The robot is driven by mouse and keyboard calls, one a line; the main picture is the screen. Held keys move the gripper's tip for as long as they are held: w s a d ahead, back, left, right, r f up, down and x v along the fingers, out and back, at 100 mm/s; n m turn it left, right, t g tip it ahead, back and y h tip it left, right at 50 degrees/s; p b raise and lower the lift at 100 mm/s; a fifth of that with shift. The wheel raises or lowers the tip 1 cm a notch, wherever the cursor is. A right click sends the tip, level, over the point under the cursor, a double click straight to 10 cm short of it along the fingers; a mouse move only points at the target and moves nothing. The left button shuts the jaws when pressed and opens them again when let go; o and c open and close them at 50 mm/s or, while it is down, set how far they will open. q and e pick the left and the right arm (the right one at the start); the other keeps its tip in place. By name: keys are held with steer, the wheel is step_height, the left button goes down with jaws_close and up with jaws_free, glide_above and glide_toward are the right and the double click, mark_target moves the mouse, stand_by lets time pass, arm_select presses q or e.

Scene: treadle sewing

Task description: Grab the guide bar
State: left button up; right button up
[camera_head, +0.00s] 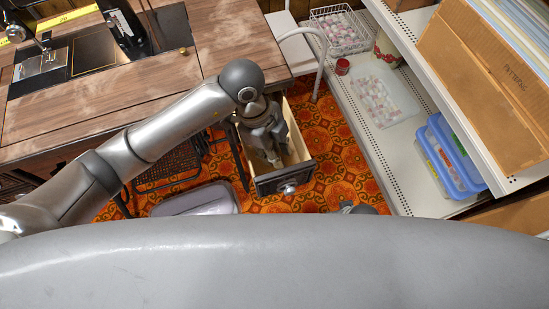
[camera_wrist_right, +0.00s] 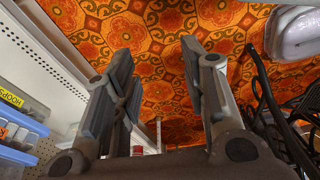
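My left gripper (camera_head: 274,157) points down into an open wooden drawer (camera_head: 297,134) beneath the right end of the sewing table. Its fingers are small and dark there, and I cannot tell whether they are apart or closed on something. I cannot make out a guide bar; the gripper and arm hide part of the drawer's inside. In the right wrist view my right gripper (camera_wrist_right: 158,85) is open and empty, its two pads wide apart over the patterned floor. Only a bit of the right arm shows low in the head view.
The wooden sewing table (camera_head: 240,42) with a black sewing machine (camera_head: 125,28) is at upper left. A white shelf (camera_head: 410,172) at right holds a wire basket (camera_head: 342,30), a red-lidded jar (camera_head: 342,66) and a blue bin (camera_head: 455,160). A grey tray (camera_head: 197,200) lies on the orange floor.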

arm_select(q)
jaws_close()
